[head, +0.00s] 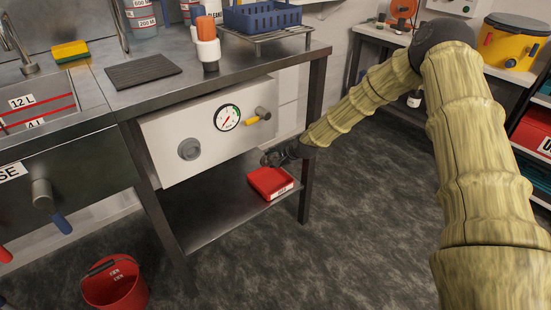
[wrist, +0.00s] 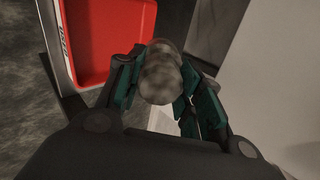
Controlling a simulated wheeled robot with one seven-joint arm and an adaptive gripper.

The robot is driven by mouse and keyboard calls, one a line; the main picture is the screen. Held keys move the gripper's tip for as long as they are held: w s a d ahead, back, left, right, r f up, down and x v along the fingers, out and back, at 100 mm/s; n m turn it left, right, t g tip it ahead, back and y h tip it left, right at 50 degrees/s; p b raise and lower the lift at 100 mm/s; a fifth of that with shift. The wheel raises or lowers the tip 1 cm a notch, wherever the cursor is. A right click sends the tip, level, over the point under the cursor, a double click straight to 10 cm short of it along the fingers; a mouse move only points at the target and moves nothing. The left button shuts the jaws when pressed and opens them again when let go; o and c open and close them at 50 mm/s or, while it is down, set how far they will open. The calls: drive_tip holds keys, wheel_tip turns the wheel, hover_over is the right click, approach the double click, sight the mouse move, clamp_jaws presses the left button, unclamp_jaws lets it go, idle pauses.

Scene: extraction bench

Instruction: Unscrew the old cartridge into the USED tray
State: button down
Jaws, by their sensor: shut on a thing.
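The cartridge is mostly hidden by the gripper in the head view. The red USED tray (head: 270,183) sits on the lower shelf, and its inside looks empty. It also shows at the upper left of the wrist view (wrist: 100,42). The cartridge appears beside the tray's edge in that view.
The white housing (head: 165,138) carries a round grey fitting (head: 189,150), a gauge (head: 227,118) and a yellow-handled valve (head: 257,117). The lower shelf (head: 205,215) is bare left of the tray. A table leg (head: 312,140) stands close right. An orange-and-white cylinder (head: 207,45) stands on the bench.

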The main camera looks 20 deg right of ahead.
wheel_tip(320, 180, down, 6)
drive_tip(key=b, duration=0.4)
drive_tip(key=shift+f, duration=0.15)
drive_tip(key=shift+f+b, duration=0.4)
drive_tip(key=shift+f, duration=0.25)
idle(0.6)
drive_tip(key=c, duration=0.9)
unclamp_jaws()
drive_tip(key=shift+v, duration=5.95)
